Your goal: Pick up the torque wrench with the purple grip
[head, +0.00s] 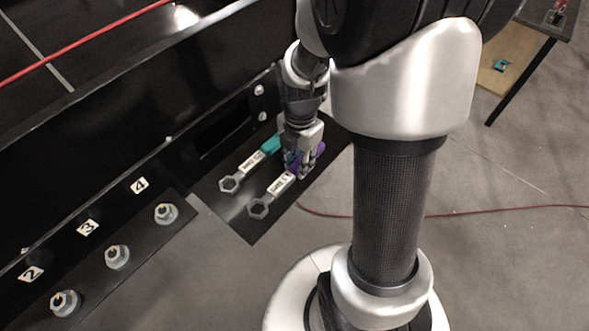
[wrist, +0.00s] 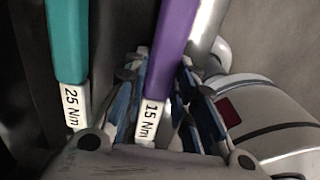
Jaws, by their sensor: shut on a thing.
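The torque wrench with the purple grip (wrist: 174,38) carries a "15 Nm" label and lies between my gripper's fingers in the wrist view. In the head view its ring head (head: 259,208) and label point to the lower left over the dark shelf, and its purple grip is partly hidden by my gripper (head: 303,168). My gripper is shut on this wrench. I cannot tell whether the wrench is lifted off the shelf. A second wrench with a teal grip (head: 271,145) and a "25 Nm" label lies beside it; its grip also shows in the wrist view (wrist: 68,40).
The dark shelf (head: 246,229) juts from the black conveyor frame. To its left is a strip with several bolts (head: 117,256) and number labels. A red cable (head: 470,212) runs over the grey floor. A table with a small teal object (head: 502,66) below it stands at upper right.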

